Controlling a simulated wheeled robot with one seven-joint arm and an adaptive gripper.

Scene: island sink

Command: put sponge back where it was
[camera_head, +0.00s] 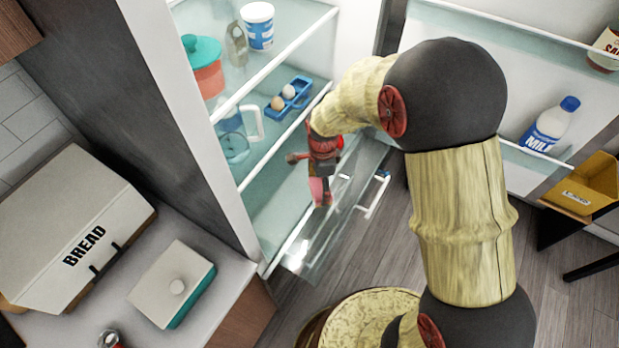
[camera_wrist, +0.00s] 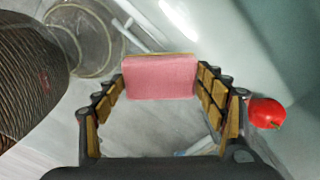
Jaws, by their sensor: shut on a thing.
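The pink sponge (camera_wrist: 160,77) is held between the two fingers of my gripper (camera_wrist: 160,84) in the wrist view. Its broad pink face shows, with a thin yellowish edge at the top. In the head view my gripper (camera_head: 322,172) points downward at the front of the open fridge, and the sponge (camera_head: 319,191) shows at its tips. The sponge is at the lower shelf edge, near a clear drawer (camera_head: 335,222). I cannot tell whether it touches anything below.
A red round fruit or vegetable (camera_wrist: 266,112) is just right of my gripper. Fridge shelves hold a blue egg holder (camera_head: 289,94), a clear pitcher (camera_head: 232,140) and a teal-lidded pot (camera_head: 205,68). The open door holds milk (camera_head: 549,126). A bread box (camera_head: 75,230) stands on the left counter.

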